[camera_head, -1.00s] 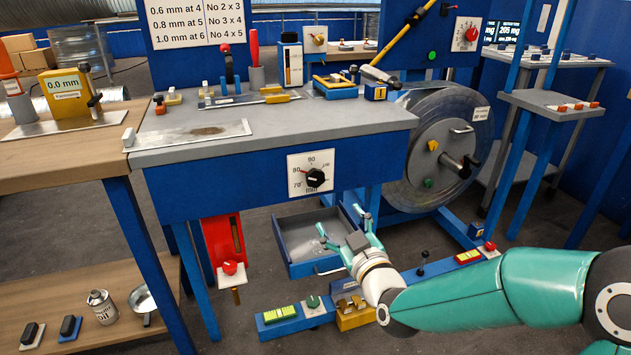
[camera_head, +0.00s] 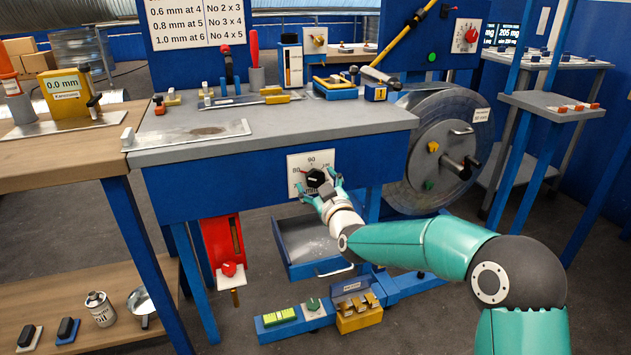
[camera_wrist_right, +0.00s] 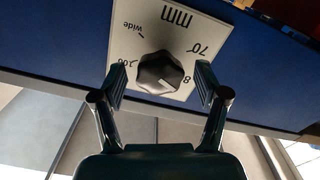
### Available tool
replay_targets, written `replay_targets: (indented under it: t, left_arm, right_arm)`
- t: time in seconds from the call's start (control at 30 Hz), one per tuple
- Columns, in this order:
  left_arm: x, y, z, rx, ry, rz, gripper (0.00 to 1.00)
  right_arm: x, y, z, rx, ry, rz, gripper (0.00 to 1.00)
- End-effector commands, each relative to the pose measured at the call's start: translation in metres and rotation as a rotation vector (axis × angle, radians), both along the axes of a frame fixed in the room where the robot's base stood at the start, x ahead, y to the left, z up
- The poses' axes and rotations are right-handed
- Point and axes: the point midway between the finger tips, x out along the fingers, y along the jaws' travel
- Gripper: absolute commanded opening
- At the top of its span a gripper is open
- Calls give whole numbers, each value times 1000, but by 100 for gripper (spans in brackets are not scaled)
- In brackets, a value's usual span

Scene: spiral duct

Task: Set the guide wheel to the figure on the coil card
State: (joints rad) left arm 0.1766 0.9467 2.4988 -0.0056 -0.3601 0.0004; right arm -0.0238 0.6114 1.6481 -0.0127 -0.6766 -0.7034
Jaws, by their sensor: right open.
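The guide wheel, a black lobed knob (camera_head: 315,178), sits on a white dial plate (camera_head: 311,160) on the blue bench front. The plate carries figures from 70 up to 100, plus "wide" and "mm". My right gripper (camera_head: 319,186) is open at the wheel. In the right wrist view its fingers (camera_wrist_right: 160,78) stand on either side of the black knob (camera_wrist_right: 160,73), with gaps visible. The pointer's exact setting is hard to read. A white card (camera_head: 481,114) is on the large coil (camera_head: 440,145) at the right; its print is too small to read surely. My left gripper is out of view.
An open drawer (camera_head: 318,267) lies below the dial, under my right wrist. A red slotted holder (camera_head: 223,247) hangs to its left. A blue rail with pedals (camera_head: 295,322) is on the floor. The bench top (camera_head: 275,122) holds several tools.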

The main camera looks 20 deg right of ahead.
Motion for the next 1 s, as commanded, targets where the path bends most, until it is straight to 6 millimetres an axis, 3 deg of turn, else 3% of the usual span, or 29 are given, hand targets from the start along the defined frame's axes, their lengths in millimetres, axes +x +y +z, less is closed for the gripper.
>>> replay_targets:
  t: [0.2, 0.5, 0.87, 1.0]
  left_arm:
    - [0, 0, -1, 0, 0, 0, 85]
    - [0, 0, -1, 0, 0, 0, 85]
    - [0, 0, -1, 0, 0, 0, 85]
    - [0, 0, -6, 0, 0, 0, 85]
  right_arm:
    - [14, 1, 0, 0, -1, 0, 73]
    - [15, 1, 0, 0, -1, 0, 73]
    - [15, 1, 0, 0, -1, 0, 15]
    - [15, 1, -2, 22, -1, 1, 13]
